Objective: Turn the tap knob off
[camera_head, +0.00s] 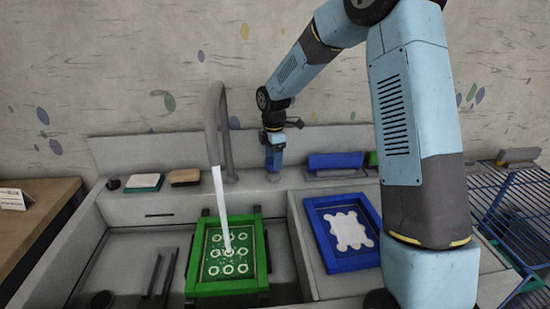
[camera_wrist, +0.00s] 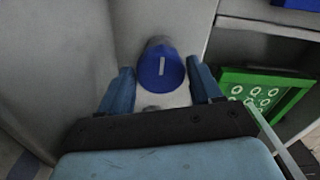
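The tap knob (camera_wrist: 161,68) is a round blue knob with a white line on its face. In the wrist view it lies between and just beyond my open gripper's fingertips (camera_wrist: 160,78), and I cannot tell whether either finger touches it. In the head view my gripper (camera_head: 274,158) is at the back ledge, right of the tap, and hides most of the knob. The grey tap (camera_head: 217,115) arches over the sink, and a white stream of water (camera_head: 221,205) falls from it onto the green frame (camera_head: 262,250).
The green frame, with a ring pattern, sits in the sink. A blue frame (camera_head: 311,222) with a white shape lies to its right. Sponges (camera_head: 143,182) and a blue block (camera_head: 335,161) stand on the back ledge. A blue wire rack (camera_head: 520,205) is at the far right.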

